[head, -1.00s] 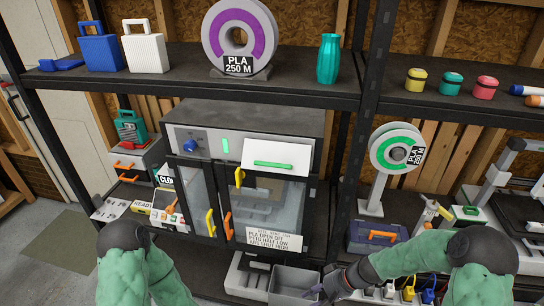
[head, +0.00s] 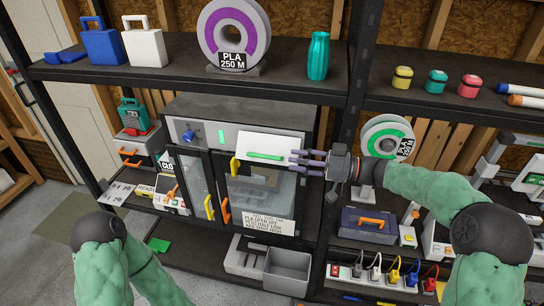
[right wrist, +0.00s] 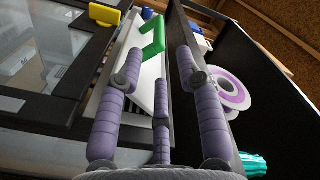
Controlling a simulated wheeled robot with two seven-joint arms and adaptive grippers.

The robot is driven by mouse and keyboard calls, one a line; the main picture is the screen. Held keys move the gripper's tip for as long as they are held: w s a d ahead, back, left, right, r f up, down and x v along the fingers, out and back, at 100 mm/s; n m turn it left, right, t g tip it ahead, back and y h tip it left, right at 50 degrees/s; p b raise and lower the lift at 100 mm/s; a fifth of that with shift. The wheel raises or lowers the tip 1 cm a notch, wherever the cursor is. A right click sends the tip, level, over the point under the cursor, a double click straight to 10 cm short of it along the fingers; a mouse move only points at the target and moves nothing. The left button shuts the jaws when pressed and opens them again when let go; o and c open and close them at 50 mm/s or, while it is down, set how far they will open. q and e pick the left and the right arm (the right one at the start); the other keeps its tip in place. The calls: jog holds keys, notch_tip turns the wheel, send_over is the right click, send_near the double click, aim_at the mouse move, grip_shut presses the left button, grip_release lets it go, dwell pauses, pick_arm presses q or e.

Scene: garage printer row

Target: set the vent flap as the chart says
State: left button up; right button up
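The vent flap (head: 282,144) is a white panel with a green handle (head: 265,156) on the upper front of the grey printer enclosure (head: 240,112). I cannot tell its exact angle. The chart (head: 268,224) on the enclosure front reads PLA open off, PETG half low and, less clearly, ABS shut high. My right gripper (head: 300,163) is open and empty at the flap's right end, fingers pointing left. In the right wrist view its spread fingers (right wrist: 160,58) frame the green handle (right wrist: 153,38), with no clear contact. My left gripper is out of view.
A purple spool (head: 232,28) labelled PLA 250 M and a teal vase (head: 318,56) stand on the shelf above. A grey bin (head: 287,270) is below. A dark post (head: 350,130) stands right of the enclosure.

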aim_at(281, 158)
jog(key=x, duration=0.7)
jog(key=shift+a, duration=0.25)
